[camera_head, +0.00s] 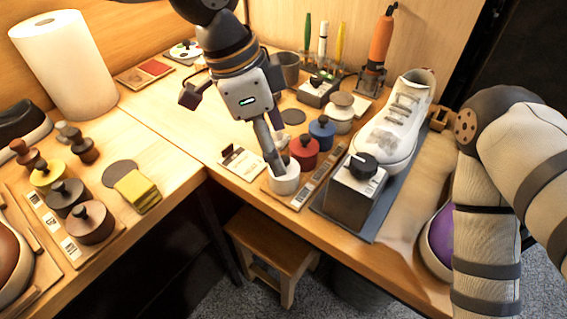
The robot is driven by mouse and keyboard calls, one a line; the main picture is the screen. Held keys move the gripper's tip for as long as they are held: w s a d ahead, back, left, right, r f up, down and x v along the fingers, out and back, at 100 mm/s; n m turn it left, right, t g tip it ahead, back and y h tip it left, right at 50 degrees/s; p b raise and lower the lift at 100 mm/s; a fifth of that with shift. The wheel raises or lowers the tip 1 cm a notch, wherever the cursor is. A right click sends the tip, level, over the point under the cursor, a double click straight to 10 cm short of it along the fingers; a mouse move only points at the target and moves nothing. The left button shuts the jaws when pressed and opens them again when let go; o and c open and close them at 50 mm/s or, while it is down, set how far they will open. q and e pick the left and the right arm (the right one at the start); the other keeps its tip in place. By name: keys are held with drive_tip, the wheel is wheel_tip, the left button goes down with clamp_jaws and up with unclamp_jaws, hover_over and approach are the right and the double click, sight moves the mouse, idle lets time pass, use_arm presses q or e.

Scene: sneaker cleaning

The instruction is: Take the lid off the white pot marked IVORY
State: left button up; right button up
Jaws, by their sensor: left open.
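A small white pot (285,183) stands at the near end of a row of pots on a wooden strip with labels. The labels are too small to read, so I cannot tell which is marked IVORY. My left gripper (275,157) reaches down over this white pot, its lower finger at the pot's top. The gripper is open. It hides part of the pot's top, and I cannot make out the lid or any contact. Farther along the row are a red pot (303,154), a blue pot (321,135) and a cream-white pot (339,118) with a knobbed lid. My right gripper is out of view.
A grey box with a black knob (352,196) and a white sneaker (390,130) stand right of the pots. A small card (240,162) lies left of the white pot. Brushes and an orange tool (380,42) stand behind. A stool (268,243) is below the table edge.

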use_arm(q)
drive_tip(key=x, duration=0.4)
drive_tip(key=shift+w+d+f, duration=0.15)
drive_tip(key=shift+w+f, duration=0.1)
drive_tip(key=shift+f, duration=0.05)
drive_tip(key=c, duration=0.9)
drive_tip(key=shift+r, duration=0.15)
